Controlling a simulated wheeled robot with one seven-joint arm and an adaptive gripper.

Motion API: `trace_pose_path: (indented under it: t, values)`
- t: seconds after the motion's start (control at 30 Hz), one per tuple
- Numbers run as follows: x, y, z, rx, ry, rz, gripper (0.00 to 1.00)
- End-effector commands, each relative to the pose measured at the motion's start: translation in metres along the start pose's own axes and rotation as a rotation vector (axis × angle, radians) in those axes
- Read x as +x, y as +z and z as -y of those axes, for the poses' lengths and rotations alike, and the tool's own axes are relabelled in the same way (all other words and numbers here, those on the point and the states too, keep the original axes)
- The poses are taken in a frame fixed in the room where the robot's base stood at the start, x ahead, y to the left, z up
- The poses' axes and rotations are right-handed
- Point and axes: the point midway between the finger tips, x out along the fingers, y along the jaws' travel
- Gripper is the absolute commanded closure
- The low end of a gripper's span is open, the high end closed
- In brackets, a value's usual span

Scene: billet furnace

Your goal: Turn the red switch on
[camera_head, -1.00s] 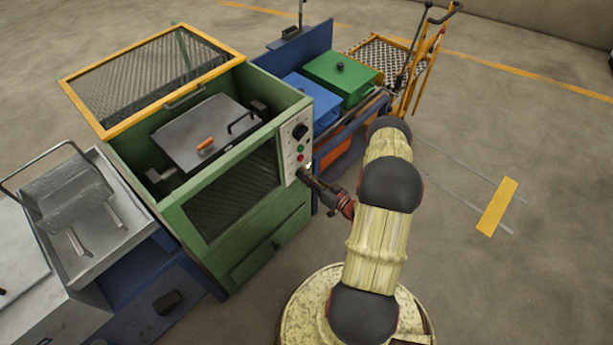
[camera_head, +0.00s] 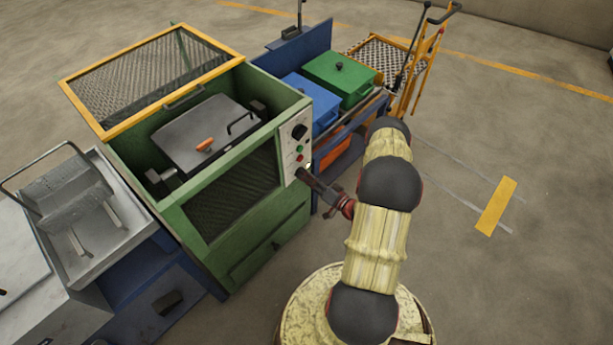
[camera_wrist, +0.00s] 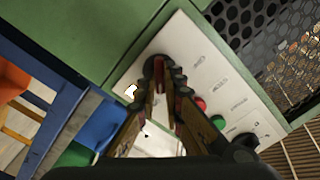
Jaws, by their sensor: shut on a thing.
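The red switch (camera_wrist: 158,65) is a small red piece low on the furnace's white control panel (camera_wrist: 215,75). In the wrist view it shows between my fingertips, partly covered by them. My gripper (camera_wrist: 166,78) is shut on the switch, its ridged black pads on either side. In the head view, my gripper (camera_head: 304,174) reaches the lower end of the panel (camera_head: 290,160) and hides the switch. I cannot tell which way the switch is set.
The panel also has a red button (camera_wrist: 200,103), a green button (camera_wrist: 218,122) and a black knob (camera_wrist: 245,142). The green furnace (camera_head: 255,215) stands behind it. Blue (camera_head: 318,105) and green (camera_head: 342,75) bins stand close by.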

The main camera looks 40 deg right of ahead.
Motion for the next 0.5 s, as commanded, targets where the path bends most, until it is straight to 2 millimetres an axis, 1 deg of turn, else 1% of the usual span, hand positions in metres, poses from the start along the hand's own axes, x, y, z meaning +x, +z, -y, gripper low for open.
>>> trace_pose_path:
  t: [0.23, 0.27, 0.5]
  values:
    - [-0.0006, 0.0004, -0.001, 0.002, 0.003, 0.0, 1.0]
    - [-0.0006, 0.0005, -0.001, 0.002, 0.003, 0.0, 0.9]
    - [-0.0003, 0.0002, -0.0006, 0.0, 0.002, 0.0, 0.76]
